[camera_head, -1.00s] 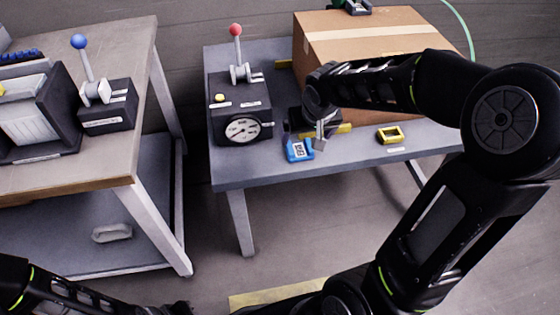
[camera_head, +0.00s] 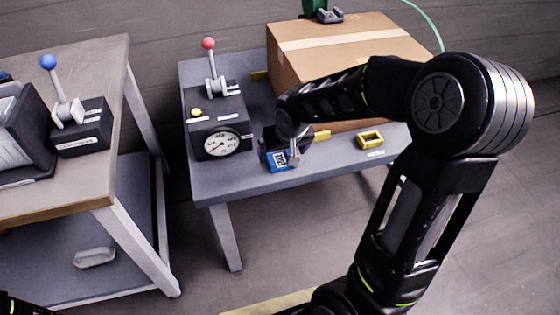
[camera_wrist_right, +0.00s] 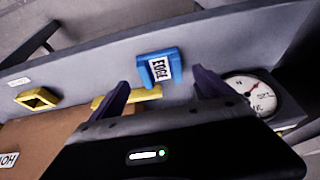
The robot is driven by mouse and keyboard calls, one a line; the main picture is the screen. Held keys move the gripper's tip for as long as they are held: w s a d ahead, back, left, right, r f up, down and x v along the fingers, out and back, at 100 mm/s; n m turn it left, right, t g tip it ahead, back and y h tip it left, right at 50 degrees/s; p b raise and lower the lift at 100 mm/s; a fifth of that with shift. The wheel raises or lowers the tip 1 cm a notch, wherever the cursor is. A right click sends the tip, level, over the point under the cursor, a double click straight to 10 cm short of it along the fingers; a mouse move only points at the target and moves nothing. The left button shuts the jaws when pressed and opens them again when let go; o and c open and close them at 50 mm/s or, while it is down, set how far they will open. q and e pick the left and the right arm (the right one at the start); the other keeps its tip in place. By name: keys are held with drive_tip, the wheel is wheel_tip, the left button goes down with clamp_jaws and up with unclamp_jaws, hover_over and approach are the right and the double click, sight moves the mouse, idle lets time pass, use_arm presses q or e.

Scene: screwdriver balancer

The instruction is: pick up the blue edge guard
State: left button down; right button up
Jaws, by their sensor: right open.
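The blue edge guard (camera_head: 277,161) lies at the front edge of the grey table, with a white label on its face. It also shows in the right wrist view (camera_wrist_right: 145,72), just beyond and between my two fingertips. My right gripper (camera_head: 291,152) is right at the guard, partly covering it in the head view. In the right wrist view the right gripper (camera_wrist_right: 161,83) has its dark fingers spread apart with nothing between them. Whether a finger touches the guard I cannot tell. My left gripper is out of view.
A dark gauge box (camera_head: 215,125) with a red-knobbed lever stands left of the guard. A yellow guard (camera_head: 370,140) lies to the right on the grey table (camera_head: 235,187). A cardboard box (camera_head: 345,50) stands behind. A second bench (camera_head: 85,190) is at left.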

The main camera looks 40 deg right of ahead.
sight(280, 159)
drive_tip(key=x, duration=0.3)
drive_tip(key=shift+w+a+f, duration=0.1)
drive_tip(key=shift+f, duration=0.1)
drive_tip(key=shift+c, duration=0.5)
drive_tip(key=c, duration=1.5)
